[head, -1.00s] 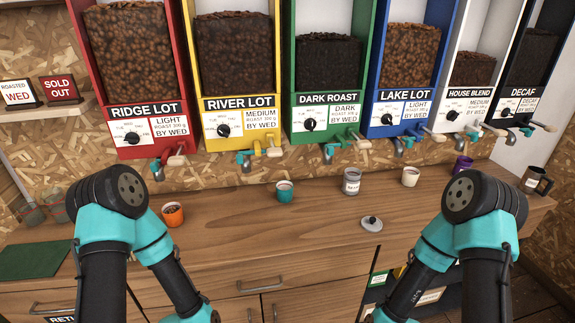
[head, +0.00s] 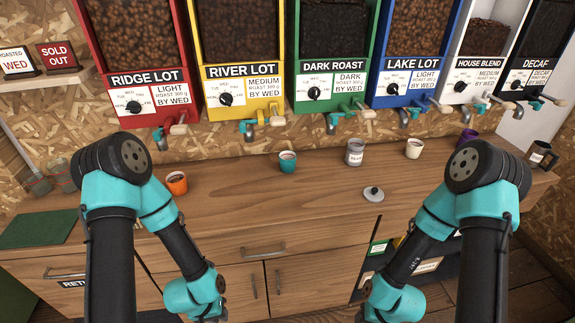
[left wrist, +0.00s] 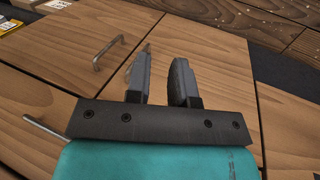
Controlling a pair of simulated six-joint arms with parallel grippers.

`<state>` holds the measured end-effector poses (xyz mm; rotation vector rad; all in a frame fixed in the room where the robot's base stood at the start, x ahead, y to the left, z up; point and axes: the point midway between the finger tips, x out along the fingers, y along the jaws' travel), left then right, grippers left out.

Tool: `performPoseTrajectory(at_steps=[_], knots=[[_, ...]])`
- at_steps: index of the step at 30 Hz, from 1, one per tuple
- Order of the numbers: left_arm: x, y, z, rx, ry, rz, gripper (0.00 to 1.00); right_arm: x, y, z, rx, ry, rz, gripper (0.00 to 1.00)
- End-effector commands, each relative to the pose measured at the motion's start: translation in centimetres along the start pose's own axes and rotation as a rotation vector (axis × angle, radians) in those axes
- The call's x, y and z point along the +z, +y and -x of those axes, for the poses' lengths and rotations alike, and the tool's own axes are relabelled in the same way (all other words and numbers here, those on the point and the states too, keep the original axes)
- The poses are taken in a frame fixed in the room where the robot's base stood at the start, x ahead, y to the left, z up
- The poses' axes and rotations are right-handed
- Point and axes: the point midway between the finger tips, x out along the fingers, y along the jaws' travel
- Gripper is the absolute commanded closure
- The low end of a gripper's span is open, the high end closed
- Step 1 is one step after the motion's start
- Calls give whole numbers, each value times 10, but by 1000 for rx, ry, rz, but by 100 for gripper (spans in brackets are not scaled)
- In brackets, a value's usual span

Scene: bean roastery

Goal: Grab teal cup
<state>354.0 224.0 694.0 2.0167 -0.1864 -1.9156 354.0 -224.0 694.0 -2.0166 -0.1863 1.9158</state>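The teal cup (head: 288,164) stands upright on the wooden counter below the dark roast dispenser, left of a grey jar, with a pale rim. My left gripper (left wrist: 160,52) shows in the left wrist view with its two dark fingers apart and nothing between them. It is in front of the wooden cabinet doors, well away from the cup. In the head view my left arm hangs down at the lower left, and its fingertips cannot be made out. My right arm hangs down at the lower right, and its gripper is not visible.
An orange cup (head: 176,184) stands left on the counter. A grey jar (head: 354,154), a round lid (head: 373,193), a cream cup (head: 414,149), a purple cup and a dark mug (head: 540,154) are to the right. Dispenser spouts overhang the back. The counter before the teal cup is clear.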

Motion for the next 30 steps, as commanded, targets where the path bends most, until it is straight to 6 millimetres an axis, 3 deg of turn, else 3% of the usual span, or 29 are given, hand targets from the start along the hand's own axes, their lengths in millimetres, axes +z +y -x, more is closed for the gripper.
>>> performPoseTrajectory(at_steps=[2,24,30], knots=[[0,0,0,0,0,0,70,0,0,0,0,0,0,57],[0,0,0,0,0,0,0,0,0,0,0,0,0,57],[0,0,0,0,0,0,0,0,0,0,0,0,0,57]])
